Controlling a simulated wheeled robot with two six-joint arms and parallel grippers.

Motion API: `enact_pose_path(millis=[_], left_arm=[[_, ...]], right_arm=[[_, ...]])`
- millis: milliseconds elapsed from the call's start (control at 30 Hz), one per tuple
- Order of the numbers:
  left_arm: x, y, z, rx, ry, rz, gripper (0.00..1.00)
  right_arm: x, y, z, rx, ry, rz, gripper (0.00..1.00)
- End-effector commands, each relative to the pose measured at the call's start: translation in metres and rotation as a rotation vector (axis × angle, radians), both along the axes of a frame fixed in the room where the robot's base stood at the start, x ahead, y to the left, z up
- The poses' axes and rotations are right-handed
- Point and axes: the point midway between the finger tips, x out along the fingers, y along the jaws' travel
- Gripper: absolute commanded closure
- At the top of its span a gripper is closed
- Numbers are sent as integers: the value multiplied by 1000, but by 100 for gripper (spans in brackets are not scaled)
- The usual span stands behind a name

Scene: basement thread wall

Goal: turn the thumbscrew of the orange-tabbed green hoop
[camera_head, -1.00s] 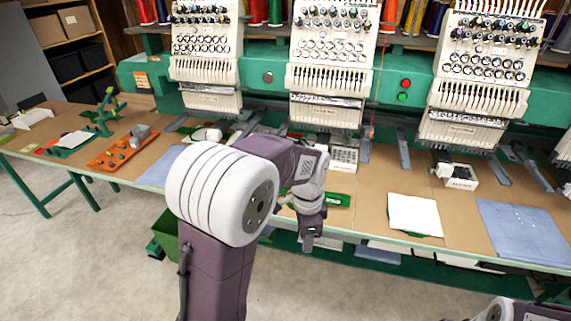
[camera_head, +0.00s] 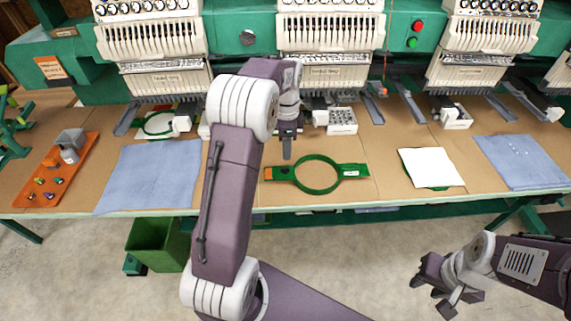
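A green hoop (camera_head: 318,191) lies flat on the brown tabletop in the middle of the head view, with an arm out to each side. I cannot make out the thumbscrew. My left gripper (camera_head: 287,147) points down just behind and left of the ring, apparently above the table. Its fingers overlap edge-on, so its opening is unclear. My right gripper (camera_head: 435,290) is in front of the table at lower right, fingers spread and empty.
Embroidery machine heads (camera_head: 330,78) stand along the back. A white cloth (camera_head: 431,167) on a green hoop lies to the right, a blue cloth (camera_head: 150,175) to the left. An orange tray (camera_head: 50,190) holds small parts. A green bin (camera_head: 158,245) stands below.

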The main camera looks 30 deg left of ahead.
Motion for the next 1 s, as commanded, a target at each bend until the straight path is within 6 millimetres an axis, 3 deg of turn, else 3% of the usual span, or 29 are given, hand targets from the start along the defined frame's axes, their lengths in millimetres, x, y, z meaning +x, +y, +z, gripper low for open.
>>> enact_pose_path(millis=[200,400,767,867,900,1000], left_arm=[[-2,0,-45,-1,6,0,67],[-1,0,-77,-1,4,0,67],[-1,0,-86,-1,1,0,67],[-1,0,-86,-1,1,0,95],[-1,0,-86,-1,1,0,100],[-1,0,-86,-1,1,0,100]], right_arm=[[0,0,-6,0,0,0,64],[0,0,-8,0,0,0,64],[0,0,-8,0,0,0,64],[0,0,-8,0,0,0,64],[0,0,-8,0,0,0,64],[0,0,-8,0,0,0,64]])
